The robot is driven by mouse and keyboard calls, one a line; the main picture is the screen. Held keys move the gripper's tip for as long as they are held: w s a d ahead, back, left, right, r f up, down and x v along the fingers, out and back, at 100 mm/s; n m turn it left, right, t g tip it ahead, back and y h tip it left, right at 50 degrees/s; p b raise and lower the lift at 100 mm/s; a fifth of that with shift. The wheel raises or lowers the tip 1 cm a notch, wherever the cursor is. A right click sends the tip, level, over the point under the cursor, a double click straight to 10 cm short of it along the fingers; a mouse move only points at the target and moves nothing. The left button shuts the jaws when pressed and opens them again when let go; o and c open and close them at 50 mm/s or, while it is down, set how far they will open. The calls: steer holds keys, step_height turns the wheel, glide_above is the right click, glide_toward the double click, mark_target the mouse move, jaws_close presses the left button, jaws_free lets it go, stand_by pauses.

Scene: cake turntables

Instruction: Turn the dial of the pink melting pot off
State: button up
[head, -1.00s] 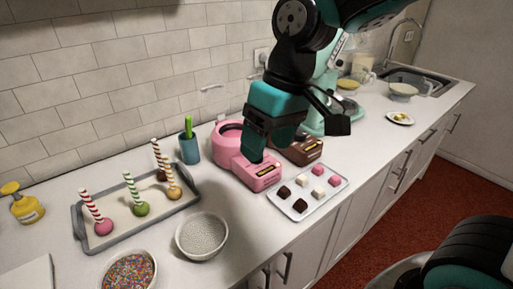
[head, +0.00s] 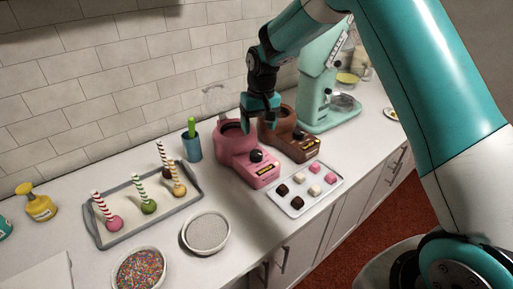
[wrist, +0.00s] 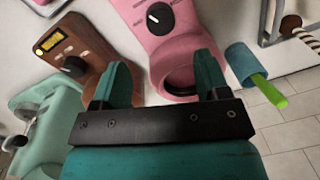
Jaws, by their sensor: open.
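The pink melting pot (head: 236,167) stands on the counter with its round well at the back and a black dial (head: 257,155) on its front housing. In the wrist view the pink pot (wrist: 185,38) is at the top centre, and its dial (wrist: 159,18) shows a white pointer mark among printed labels too small to read. My gripper (head: 261,119) is open and empty above the back of the pink and brown pots. In the wrist view my gripper's fingers (wrist: 160,80) are apart, clear of the dial, with the right finger partly covering the pot's well.
A brown melting pot (head: 290,139) with its own dial stands close on the right. A tray of chocolates (head: 297,205) lies in front. A blue cup (head: 192,147) is left of the pink pot, a mint mixer (head: 318,90) further right. A cake-pop tray (head: 125,238) and bowls stand left.

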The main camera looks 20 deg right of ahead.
mark_target(256, 152)
steer(key=f, duration=0.3)
steer(key=f+p, duration=0.1)
steer(key=f, duration=0.2)
steer(key=f+p, duration=0.1)
steer(key=f, duration=0.2)
steer(key=shift+a+f, duration=0.25)
steer(key=shift+a, duration=0.05)
steer(key=c, duration=0.9)
